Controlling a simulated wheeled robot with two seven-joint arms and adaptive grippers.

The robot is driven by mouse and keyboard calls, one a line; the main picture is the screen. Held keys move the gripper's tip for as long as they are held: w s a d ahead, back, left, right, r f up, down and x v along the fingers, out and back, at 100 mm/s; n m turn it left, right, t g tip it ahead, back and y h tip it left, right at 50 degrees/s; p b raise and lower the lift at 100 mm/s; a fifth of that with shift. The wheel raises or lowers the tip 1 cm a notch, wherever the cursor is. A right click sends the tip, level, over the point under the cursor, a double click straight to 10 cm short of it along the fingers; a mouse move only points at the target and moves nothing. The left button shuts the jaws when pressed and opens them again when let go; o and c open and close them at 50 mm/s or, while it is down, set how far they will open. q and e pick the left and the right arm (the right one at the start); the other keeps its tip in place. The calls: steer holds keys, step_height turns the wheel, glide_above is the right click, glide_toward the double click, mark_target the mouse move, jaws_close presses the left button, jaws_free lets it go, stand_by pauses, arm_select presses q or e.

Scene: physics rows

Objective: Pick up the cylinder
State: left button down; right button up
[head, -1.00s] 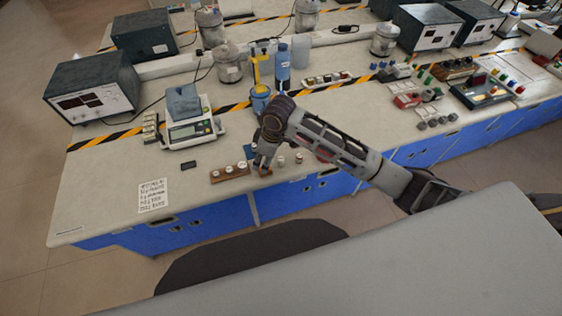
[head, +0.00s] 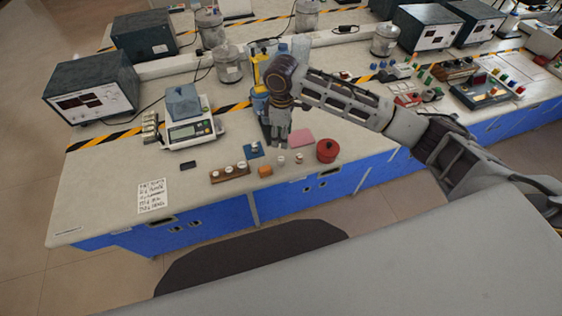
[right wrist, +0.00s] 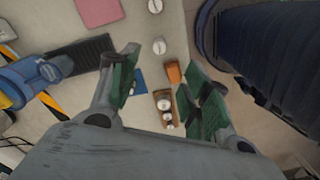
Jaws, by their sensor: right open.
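My right gripper (head: 277,142) is open and empty, hanging above the bench near its front edge. In the right wrist view its two fingers (right wrist: 163,72) are spread apart. A small orange piece (head: 265,170) lies on the bench below and in front of it; it also shows between the fingers in the right wrist view (right wrist: 174,72), apart from them. Two small pale cylinders (head: 281,160) (head: 299,158) stand just right of it. I cannot tell which piece is the task's cylinder. My left gripper is not in view.
A wooden holder (head: 229,173) with several white-topped pieces stands left. A red lidded pot (head: 327,150) and pink pad (head: 301,138) lie right. A blue pad (head: 254,150), a scale (head: 190,132) and a blue bottle stand near.

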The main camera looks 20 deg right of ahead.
steer(key=shift+f, duration=0.1)
glide_above(281, 159)
steer(key=shift+f, duration=4.2)
steer(key=shift+f, duration=0.1)
steer(key=shift+w+f+p, duration=0.1)
steer(key=shift+f+p, duration=0.4)
steer(key=shift+f, duration=2)
steer(key=c, duration=0.9)
